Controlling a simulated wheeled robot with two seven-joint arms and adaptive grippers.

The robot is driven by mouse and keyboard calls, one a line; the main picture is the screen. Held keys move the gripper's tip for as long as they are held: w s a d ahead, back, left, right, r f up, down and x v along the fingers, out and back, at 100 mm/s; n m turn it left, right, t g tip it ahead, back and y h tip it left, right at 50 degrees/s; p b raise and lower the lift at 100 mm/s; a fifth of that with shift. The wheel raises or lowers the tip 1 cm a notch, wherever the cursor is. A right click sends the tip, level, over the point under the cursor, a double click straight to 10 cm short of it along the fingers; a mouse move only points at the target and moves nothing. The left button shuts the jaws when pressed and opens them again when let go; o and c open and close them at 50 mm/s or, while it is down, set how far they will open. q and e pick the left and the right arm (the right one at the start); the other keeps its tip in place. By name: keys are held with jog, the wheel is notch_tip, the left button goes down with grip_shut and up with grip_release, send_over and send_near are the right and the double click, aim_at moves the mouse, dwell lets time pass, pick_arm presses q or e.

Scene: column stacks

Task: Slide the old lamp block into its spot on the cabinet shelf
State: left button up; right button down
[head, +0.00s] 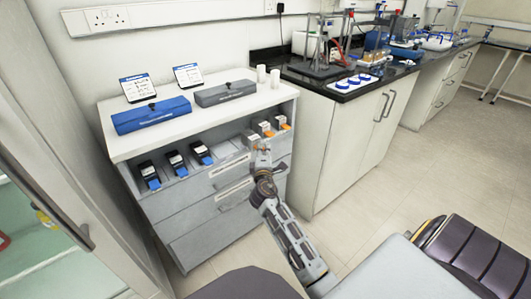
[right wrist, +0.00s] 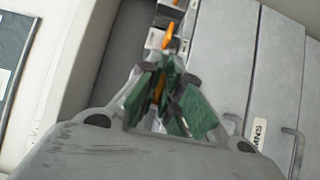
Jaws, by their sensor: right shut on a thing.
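My right gripper (head: 262,160) is at the front of the cabinet shelf (head: 222,150), at the right end of the row. It is shut on the lamp block (head: 249,138), a pale block whose orange part (right wrist: 158,89) shows between the green finger pads in the right wrist view. Most of this block is hidden by the fingers, so I cannot tell how deep it sits on the shelf. Two similar pale blocks with orange tabs (head: 264,128) (head: 280,122) stand to its right. My left gripper is not in view.
Three black blocks with blue tabs (head: 175,163) stand on the shelf's left part. Grey drawers (head: 215,207) lie below. The cabinet top (head: 180,92) carries a blue case (head: 151,115), a grey case (head: 224,93), two cards and two white cups. A lab bench (head: 345,130) stands close on the right.

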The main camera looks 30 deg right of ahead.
aim_at(256, 146)
jog(key=shift+w, duration=0.8)
jog(key=shift+w+a+b, duration=0.1)
jog(key=shift+w+b, duration=0.2)
jog(key=shift+w, duration=0.75)
jog(key=shift+w+a+b, duration=0.1)
jog(key=shift+w+b, duration=0.2)
jog(key=shift+w, duration=0.35)
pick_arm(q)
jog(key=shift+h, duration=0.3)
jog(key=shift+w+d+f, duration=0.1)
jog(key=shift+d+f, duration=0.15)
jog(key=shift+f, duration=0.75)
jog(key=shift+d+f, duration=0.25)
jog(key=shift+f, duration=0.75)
pick_arm(e)
jog(key=shift+f, duration=0.15)
jog(key=c, duration=1.5)
grip_release()
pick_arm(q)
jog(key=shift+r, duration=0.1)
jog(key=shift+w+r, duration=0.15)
pick_arm(e)
jog(key=shift+s, duration=0.1)
